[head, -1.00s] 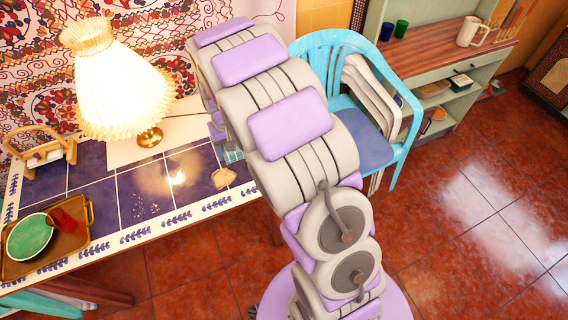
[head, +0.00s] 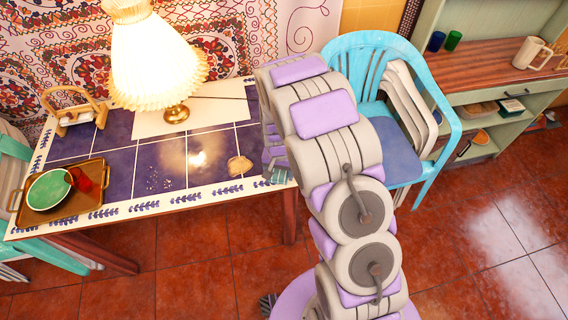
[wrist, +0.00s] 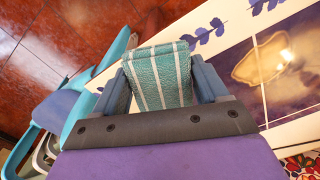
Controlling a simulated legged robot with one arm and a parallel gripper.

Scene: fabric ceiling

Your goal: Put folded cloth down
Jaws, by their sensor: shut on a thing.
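My gripper (wrist: 160,82) is shut on the folded cloth (wrist: 160,68), which is teal with white stripes. In the wrist view the cloth sits between the two blue-grey fingers, in front of the white, leaf-patterned table border. In the head view only a small part of the cloth (head: 281,176) shows beside my gripper (head: 274,158), at the right end of the tiled table (head: 110,165). My arm hides the rest. I cannot tell whether the cloth touches the table.
A lit lamp (head: 155,65), a tan piece (head: 239,165) and a tray (head: 90,203) with a green bowl (head: 48,189) and red cup (head: 92,178) are on the table. A blue chair (head: 398,150) stands to the right. Dark tiles near the table's front middle are mostly clear.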

